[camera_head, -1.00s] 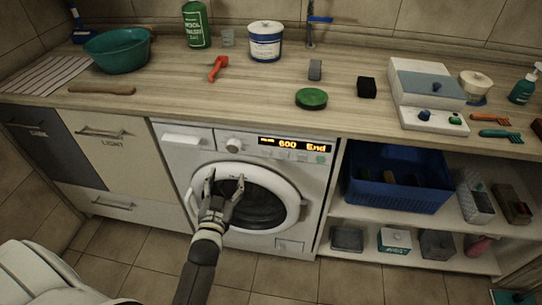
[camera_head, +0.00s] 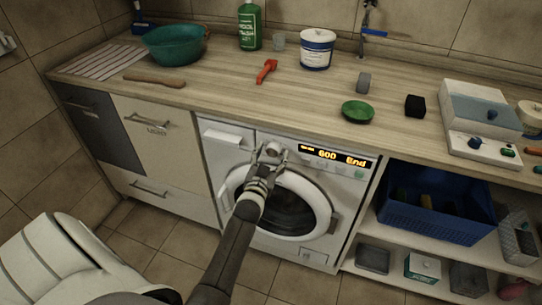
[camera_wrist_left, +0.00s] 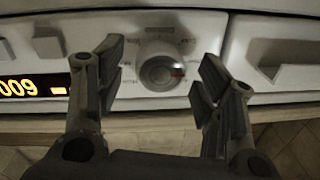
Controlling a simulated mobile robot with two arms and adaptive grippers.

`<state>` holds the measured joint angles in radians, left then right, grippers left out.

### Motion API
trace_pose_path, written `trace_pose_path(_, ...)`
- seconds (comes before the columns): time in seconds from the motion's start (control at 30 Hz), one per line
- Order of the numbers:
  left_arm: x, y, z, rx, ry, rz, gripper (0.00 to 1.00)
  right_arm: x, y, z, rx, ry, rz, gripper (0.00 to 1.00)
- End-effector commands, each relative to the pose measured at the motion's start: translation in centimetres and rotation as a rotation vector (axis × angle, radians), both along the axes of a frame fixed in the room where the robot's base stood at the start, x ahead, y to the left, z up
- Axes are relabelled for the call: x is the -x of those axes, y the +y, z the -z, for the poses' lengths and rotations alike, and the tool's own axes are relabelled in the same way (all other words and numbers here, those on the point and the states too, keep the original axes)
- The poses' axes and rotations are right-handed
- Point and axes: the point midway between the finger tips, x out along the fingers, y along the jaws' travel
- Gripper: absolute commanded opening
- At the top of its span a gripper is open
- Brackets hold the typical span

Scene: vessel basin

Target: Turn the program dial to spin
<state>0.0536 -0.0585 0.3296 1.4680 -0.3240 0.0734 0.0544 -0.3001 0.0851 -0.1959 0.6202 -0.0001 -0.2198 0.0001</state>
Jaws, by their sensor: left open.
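The program dial (camera_wrist_left: 162,70) is a round light knob with a red mark, on the white panel of the washing machine (camera_head: 228,165). Small markings ring it, too blurred to read. My left gripper (camera_head: 271,150) is at the dial in the head view. In the left wrist view the gripper (camera_wrist_left: 158,75) is open, with one finger on each side of the dial and gaps between. The dial also shows partly behind the fingers in the head view. The display (camera_head: 336,157) reads "600 End". My right gripper is in neither view.
The countertop (camera_head: 210,90) overhangs just above the panel. Below the dial is the round door (camera_head: 318,195). A blue crate (camera_head: 425,222) stands on the shelf to the right. The floor in front is free.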

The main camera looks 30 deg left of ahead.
Motion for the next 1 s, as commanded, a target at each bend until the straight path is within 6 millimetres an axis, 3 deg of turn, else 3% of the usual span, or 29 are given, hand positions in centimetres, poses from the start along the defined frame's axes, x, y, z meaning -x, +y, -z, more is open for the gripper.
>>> trace_pose_path(0.23,0.0,0.0,0.0,0.000,0.000,0.000,0.60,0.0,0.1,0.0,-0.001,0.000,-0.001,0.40)
trace_pose_path(0.57,0.0,0.0,0.0,0.000,0.000,0.000,0.17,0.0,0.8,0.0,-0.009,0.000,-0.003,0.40)
trace_pose_path(1.0,0.0,0.0,0.1,-0.102,0.026,0.000,0.16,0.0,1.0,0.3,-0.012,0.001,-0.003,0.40)
